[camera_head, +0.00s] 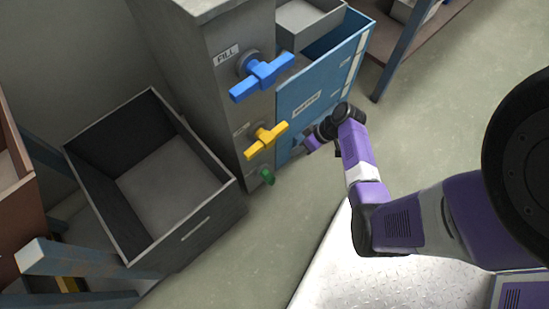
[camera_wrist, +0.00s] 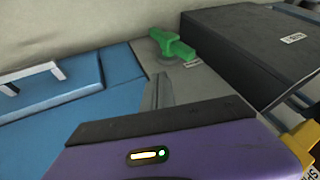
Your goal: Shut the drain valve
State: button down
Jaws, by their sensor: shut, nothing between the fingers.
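A grey cabinet (camera_head: 222,60) carries a blue valve handle marked FILL (camera_head: 262,75), a yellow handle (camera_head: 265,138) below it and a small green handle (camera_head: 267,176) lowest. The green handle also shows in the wrist view (camera_wrist: 172,44), on a grey face with a small label I cannot read. No drain label is legible. My gripper (camera_head: 309,145) is shut and empty, low in front of the blue panel, right of the green handle and apart from it.
An open dark grey bin (camera_head: 185,235) stands left of the cabinet. A blue panelled unit (camera_head: 310,95) adjoins the cabinet on the right, with a grey box (camera_head: 305,22) on top. A table leg (camera_head: 398,55) stands at upper right. The floor (camera_head: 250,240) before the cabinet is clear.

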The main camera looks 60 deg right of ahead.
jog(key=s, duration=0.1)
jog(key=b, duration=0.5)
send_near(269, 178)
jog(key=w+d+f, duration=0.2)
jog(key=w+f, duration=0.1)
jog(key=f, duration=0.1)
jog(key=shift+w+a+r+y, duration=0.2)
jog(key=shift+w+a+y, duration=0.15)
jog(key=shift+a, duration=0.3)
jog(key=shift+a+r+g+p, duration=0.1)
jog(key=shift+a+g+p, duration=0.2)
jog(key=shift+p, duration=0.2)
